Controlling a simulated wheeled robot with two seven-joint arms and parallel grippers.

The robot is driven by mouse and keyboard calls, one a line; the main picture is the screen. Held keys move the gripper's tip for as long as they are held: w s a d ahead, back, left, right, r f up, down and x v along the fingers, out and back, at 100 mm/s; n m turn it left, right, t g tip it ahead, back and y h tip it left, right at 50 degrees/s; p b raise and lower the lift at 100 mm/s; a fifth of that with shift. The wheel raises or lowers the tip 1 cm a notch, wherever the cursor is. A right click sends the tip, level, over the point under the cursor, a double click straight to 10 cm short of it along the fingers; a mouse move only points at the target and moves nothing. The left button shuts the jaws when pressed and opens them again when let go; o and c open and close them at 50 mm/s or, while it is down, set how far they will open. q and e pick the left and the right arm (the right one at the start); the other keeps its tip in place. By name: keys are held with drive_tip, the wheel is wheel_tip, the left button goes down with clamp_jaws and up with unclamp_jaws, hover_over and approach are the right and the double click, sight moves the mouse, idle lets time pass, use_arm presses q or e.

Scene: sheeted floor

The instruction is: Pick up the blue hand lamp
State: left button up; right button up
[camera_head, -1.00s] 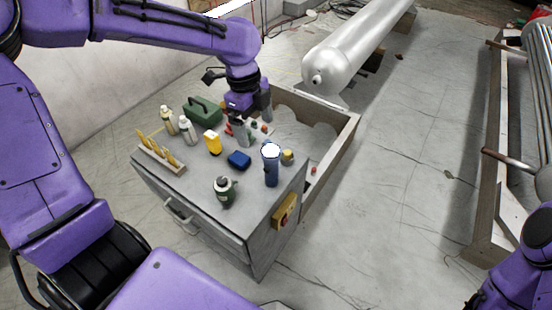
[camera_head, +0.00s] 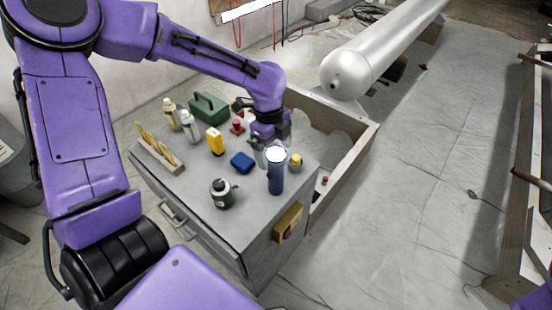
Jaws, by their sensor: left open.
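The blue hand lamp (camera_head: 276,176) stands upright near the right edge of the grey cabinet's top (camera_head: 205,172), its round white lens facing up. My left gripper (camera_head: 274,150) is directly behind the lamp and points down, with its fingers partly hidden by the lamp's head. It is open, and I cannot tell whether a finger touches the lamp. My right gripper does not show; only a bit of purple, my right arm, is at the lower right corner.
A green case (camera_head: 208,108), bottles (camera_head: 189,127) and a wooden rack (camera_head: 159,156) are farther left. A wooden frame (camera_head: 350,162) borders the cabinet.

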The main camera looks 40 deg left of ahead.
sight(276, 174)
use_arm(q)
drive_tip(key=f, duration=0.2)
drive_tip(key=shift+w+d+f, duration=0.1)
drive_tip(key=shift+w+f, duration=0.15)
drive_tip(key=shift+f, duration=0.15)
drive_tip(key=shift+s+r, duration=0.1)
drive_tip(key=shift+s, duration=0.05)
drive_tip(key=shift+c, duration=0.9)
drive_tip(key=c, duration=1.4)
drive_tip(key=shift+r, duration=0.1)
